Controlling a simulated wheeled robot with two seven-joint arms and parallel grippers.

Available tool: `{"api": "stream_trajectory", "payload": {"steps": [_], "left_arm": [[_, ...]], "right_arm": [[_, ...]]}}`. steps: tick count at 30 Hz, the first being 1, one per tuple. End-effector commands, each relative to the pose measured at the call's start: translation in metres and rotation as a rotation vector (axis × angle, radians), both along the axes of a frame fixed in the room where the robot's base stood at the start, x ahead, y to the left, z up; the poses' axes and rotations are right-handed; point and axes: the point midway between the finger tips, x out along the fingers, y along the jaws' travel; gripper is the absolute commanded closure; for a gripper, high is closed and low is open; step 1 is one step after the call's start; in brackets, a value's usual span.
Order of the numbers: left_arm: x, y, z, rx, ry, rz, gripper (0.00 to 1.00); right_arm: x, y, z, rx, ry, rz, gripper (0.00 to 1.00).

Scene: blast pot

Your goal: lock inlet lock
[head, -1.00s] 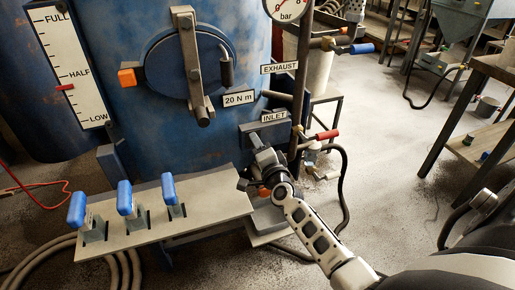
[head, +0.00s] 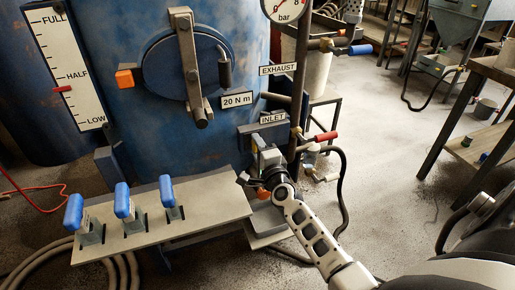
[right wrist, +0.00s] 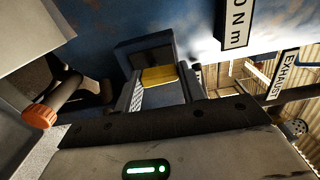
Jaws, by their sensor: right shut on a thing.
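My right gripper (head: 264,155) is in front of the blue tank, just under the INLET sign (head: 273,118). In the right wrist view its two fingers (right wrist: 160,90) are closed on a yellow piece (right wrist: 159,77). This piece is against or just in front of a dark blue block (right wrist: 146,52) on the tank; I cannot tell if they touch. The block shows in the head view (head: 255,131), partly behind the gripper. The inlet valve's red handle (head: 326,137) is to the right of the gripper. My left gripper is not in view.
A grey shelf (head: 205,212) with several blue-handled pieces (head: 124,200) juts out at left. An orange-ended handle (right wrist: 40,116) is close beside the right gripper. A black hose (head: 342,190) hangs to the right. The exhaust valve's blue handle (head: 360,49) is higher up.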

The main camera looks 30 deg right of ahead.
Motion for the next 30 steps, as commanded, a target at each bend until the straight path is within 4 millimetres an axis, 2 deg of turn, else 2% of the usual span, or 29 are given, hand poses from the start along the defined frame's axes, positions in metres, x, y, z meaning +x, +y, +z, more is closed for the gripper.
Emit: {"api": "stream_trajectory", "payload": {"steps": [2,3,5,14,17,23,30], "left_arm": [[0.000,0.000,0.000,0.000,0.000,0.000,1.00],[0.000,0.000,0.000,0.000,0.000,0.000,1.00],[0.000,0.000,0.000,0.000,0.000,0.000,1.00],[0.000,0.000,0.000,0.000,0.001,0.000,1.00],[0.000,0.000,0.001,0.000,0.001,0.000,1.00],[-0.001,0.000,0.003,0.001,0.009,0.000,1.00],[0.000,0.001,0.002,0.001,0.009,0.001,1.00]], "right_arm": [[0.000,0.000,-0.001,0.005,0.000,-0.001,0.83],[0.000,0.000,-0.001,0.005,0.000,-0.001,0.54],[0.000,0.000,-0.001,0.004,0.000,-0.001,0.38],[-0.001,0.000,0.000,0.001,0.001,0.000,0.38],[-0.008,0.002,-0.001,0.002,0.003,0.000,0.38],[-0.044,0.010,-0.001,0.000,0.004,0.000,0.38],[-0.101,0.024,-0.002,0.001,0.004,0.000,0.38]]}}
